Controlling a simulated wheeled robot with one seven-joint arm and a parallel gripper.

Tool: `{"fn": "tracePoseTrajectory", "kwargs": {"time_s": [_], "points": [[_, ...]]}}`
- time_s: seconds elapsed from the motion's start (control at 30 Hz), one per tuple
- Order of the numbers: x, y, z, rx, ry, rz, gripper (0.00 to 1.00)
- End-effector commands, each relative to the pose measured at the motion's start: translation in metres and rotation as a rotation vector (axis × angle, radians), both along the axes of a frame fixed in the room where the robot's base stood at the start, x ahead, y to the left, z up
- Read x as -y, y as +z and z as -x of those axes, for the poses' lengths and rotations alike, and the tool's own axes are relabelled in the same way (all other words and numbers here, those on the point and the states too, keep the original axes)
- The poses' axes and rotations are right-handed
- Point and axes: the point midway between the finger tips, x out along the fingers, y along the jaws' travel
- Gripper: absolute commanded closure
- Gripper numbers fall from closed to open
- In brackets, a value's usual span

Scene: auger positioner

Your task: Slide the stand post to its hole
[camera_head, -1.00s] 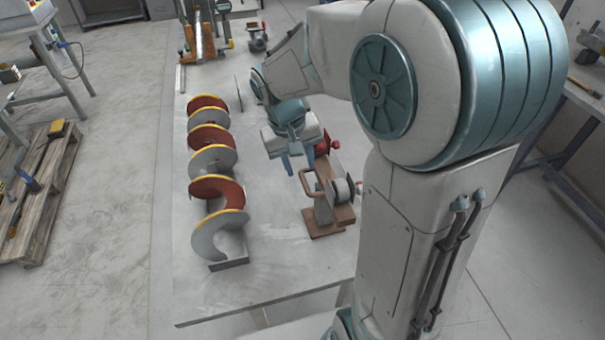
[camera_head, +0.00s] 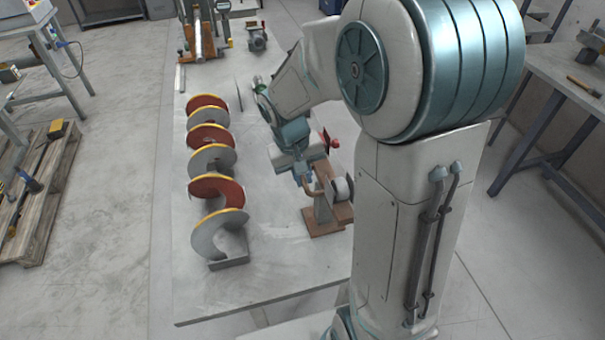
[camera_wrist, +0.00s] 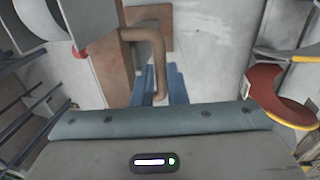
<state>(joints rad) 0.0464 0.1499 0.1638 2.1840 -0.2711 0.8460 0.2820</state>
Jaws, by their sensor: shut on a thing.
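The stand is a brown-based unit (camera_head: 324,225) with a pale roller (camera_head: 342,188) and a bent brown handle. It stands on the grey table, to the right of the auger. The handle's bent bar (camera_wrist: 157,52) shows at the top middle of the wrist view. My gripper (camera_head: 306,184) is at the stand's left side, and its blue fingers (camera_wrist: 160,92) are shut on the free end of the handle. I cannot tell which part is the post, and no hole can be made out. The auger (camera_head: 215,188), with red and grey flights edged in yellow, lies along the table.
The grey table (camera_head: 275,280) is clear in front of the stand and between it and the auger. A red knob (camera_head: 334,143) is just behind the stand. More fixtures (camera_head: 200,35) stand at the table's far end. My arm blocks the view to the right.

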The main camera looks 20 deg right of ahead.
Motion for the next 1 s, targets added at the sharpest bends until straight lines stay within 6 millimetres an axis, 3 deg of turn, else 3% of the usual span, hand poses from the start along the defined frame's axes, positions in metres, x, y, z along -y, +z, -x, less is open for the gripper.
{"fn": "tracePoseTrajectory", "kwargs": {"time_s": [0.33, 0.67, 0.7, 0.77, 1.0], "points": [[0.000, 0.050, -0.002, 0.007, 0.001, 0.000, 1.00], [0.000, 0.053, -0.002, 0.007, 0.001, 0.000, 1.00], [-0.001, 0.053, -0.002, 0.007, 0.001, 0.000, 0.79], [0.000, 0.052, -0.002, 0.007, 0.001, 0.000, 0.66], [0.000, 0.051, -0.001, 0.003, 0.001, 0.000, 0.66]]}}
